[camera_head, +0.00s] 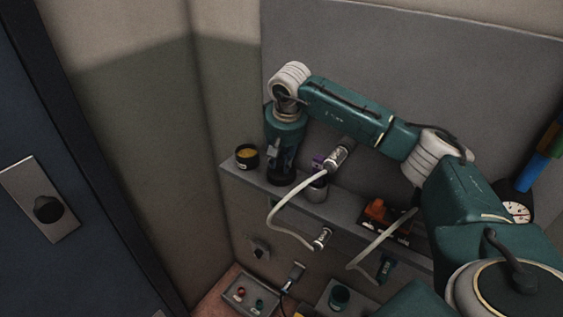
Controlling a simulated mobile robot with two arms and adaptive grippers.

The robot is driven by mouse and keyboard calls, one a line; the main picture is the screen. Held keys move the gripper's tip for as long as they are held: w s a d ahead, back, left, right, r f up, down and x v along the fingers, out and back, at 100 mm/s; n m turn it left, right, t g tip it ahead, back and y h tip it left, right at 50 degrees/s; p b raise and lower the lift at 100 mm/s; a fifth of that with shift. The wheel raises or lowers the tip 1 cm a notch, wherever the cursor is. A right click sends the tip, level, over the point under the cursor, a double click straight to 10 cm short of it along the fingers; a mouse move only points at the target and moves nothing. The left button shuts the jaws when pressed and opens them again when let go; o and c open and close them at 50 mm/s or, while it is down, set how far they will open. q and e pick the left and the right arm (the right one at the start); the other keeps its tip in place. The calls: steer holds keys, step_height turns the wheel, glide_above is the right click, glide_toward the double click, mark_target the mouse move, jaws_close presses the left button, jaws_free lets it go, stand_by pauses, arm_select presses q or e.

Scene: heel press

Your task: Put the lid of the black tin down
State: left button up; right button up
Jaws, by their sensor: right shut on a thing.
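The black tin (247,157) stands open at the left end of a grey ledge, with yellow contents showing. My right gripper (281,168) points down just to the right of the tin. It is shut on a dark round lid (281,179), which is low at the ledge. I cannot tell if the lid touches the ledge. The gripper's fingers partly hide the lid. My left gripper is not in view.
The grey ledge (346,212) is narrow. A grey cup (316,191) stands close to the right of the lid, with a hose (285,205) in front. An orange item (380,210) sits farther right. A button box (249,296) and a green cup (339,297) are below.

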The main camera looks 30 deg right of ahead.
mark_target(284, 179)
steer(key=shift+f, duration=0.15)
steer(key=o, duration=0.9)
steer(key=shift+c, duration=0.2)
steer(key=b+v, duration=0.2)
steer(key=v, duration=1)
steer(key=shift+r, duration=0.2)
steer(key=shift+s+f, duration=0.1)
